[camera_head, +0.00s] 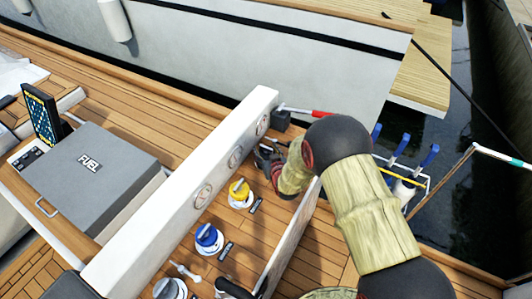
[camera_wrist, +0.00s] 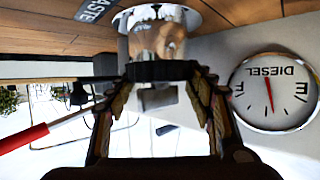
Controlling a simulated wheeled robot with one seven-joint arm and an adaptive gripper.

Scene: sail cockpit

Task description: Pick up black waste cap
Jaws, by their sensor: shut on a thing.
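The black waste cap (camera_wrist: 162,70) sits between the two fingertips of my gripper (camera_wrist: 163,78) in the wrist view. My gripper is shut on it. A shiny deck fitting (camera_wrist: 155,14) with a pale rim is directly beyond the cap, beside the WASTE label (camera_wrist: 97,9). I cannot tell whether the cap is touching the fitting or apart from it. In the head view, my gripper (camera_head: 268,160) is low between the white panel and the deck's edge, and the cap is hidden there.
A yellow cap (camera_head: 240,189) and a blue cap (camera_head: 208,236) stand in line on the deck. The white gauge panel (camera_head: 150,232) runs close beside my gripper; its diesel gauge (camera_wrist: 272,92) shows in the wrist view. A red-handled lever (camera_head: 310,112) is near the panel's far end.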

